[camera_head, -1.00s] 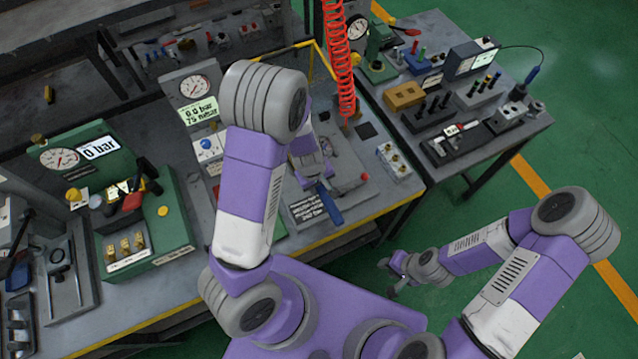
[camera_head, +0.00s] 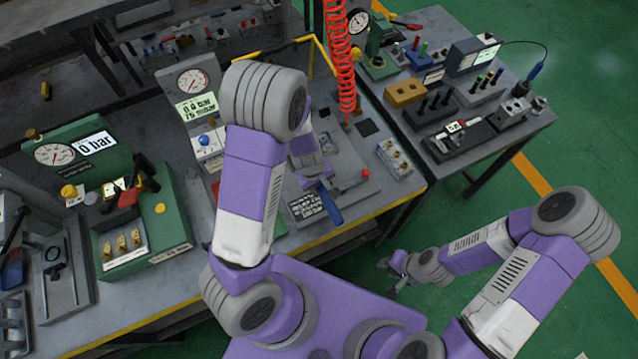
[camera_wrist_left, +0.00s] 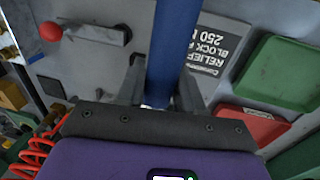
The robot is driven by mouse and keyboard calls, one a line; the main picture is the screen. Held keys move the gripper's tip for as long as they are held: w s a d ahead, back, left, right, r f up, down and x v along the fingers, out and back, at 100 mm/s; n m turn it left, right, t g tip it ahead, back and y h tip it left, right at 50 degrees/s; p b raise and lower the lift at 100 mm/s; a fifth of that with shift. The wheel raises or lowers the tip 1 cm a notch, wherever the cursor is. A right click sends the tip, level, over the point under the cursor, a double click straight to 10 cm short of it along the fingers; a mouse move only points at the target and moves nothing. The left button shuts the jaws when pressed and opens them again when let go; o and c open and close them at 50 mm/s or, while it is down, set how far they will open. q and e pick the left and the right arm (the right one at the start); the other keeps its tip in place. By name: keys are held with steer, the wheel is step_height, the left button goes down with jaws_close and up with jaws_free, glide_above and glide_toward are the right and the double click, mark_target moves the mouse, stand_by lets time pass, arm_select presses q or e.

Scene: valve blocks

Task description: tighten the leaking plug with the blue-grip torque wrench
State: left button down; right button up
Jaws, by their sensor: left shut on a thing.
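The blue-grip torque wrench shows its blue grip (camera_head: 331,208) over the middle of the bench in the head view. In the left wrist view the blue shaft (camera_wrist_left: 168,45) runs up between my left fingers. My left gripper (camera_wrist_left: 160,95) is shut on it; in the head view my own forearm hides much of this gripper. A label reading "RELIEF BLOCK" (camera_wrist_left: 212,50) lies beside the grip. I cannot tell which fitting is the leaking plug, nor see the wrench's working end. My right gripper (camera_head: 387,277) hangs empty over the floor, its fingers apart.
A grey plate with a red-knobbed lever (camera_head: 364,174) lies right of the grip. A gauge panel (camera_head: 192,82) reads about 0.0 bar and 75 mbar. A red coiled hose (camera_head: 340,70) hangs behind. A green test unit (camera_head: 150,235) stands left, and a second table (camera_head: 490,150) right.

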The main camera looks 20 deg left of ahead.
arm_select(q)
steer(key=shift+a, duration=0.1)
steer(key=shift+s+a+m+b, duration=0.4)
steer(key=shift+s+a+m, duration=0.4)
steer(key=shift+s+m, duration=0.1)
steer(key=shift+a, duration=0.1)
steer(key=shift+s+a+m+b, duration=0.4)
steer(key=shift+s+a+m, duration=0.3)
steer(key=shift+a+m, duration=0.2)
steer(key=shift+a, duration=0.1)
steer(key=shift+s+a, duration=0.1)
steer(key=shift+a, duration=0.1)
steer(key=shift+w+d+n+p, duration=0.25)
steer(key=shift+w+d+n, duration=0.1)
steer(key=shift+d, duration=0.2)
steer(key=shift+w+d+n+p, duration=0.25)
steer(key=shift+w+d+n, duration=0.1)
steer(key=shift+d, duration=0.2)
steer(key=shift+r, duration=0.2)
